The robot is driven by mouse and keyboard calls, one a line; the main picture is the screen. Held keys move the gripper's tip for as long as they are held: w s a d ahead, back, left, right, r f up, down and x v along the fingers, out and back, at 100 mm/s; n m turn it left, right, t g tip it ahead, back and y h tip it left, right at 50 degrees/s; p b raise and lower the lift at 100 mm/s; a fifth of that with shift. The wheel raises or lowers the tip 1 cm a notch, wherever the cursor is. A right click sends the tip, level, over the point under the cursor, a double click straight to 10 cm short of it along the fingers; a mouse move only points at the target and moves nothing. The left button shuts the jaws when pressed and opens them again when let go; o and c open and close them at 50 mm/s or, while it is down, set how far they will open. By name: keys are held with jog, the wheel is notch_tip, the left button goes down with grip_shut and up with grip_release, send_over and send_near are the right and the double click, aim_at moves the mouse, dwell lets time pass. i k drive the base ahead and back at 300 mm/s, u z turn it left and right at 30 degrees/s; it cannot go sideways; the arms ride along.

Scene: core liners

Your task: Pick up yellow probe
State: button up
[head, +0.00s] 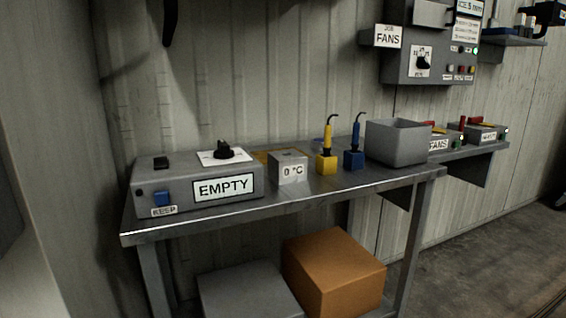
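The yellow probe (327,136) stands upright in a small yellow holder block (326,165) on the metal bench. A thin dark lead curves from its top. A similar blue probe (355,134) stands in a blue block (354,160) just to its right. A dark curved piece (170,22) hangs in from the top edge at upper left and may be part of my gripper. It is well away from the yellow probe. Whether it is open or holds anything cannot be seen.
A grey box labelled EMPTY (223,187) and a 0 °C block (289,168) stand left of the probes. A grey open bin (398,143) stands to their right. Below are an orange box (333,270) and a grey box (247,290). The bench front edge (290,206) is clear.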

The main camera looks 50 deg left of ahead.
aim_at(327, 149)
jog(key=k, duration=0.35)
jog(key=u, duration=2.35)
jog(key=i, duration=0.1)
jog(key=z, duration=0.1)
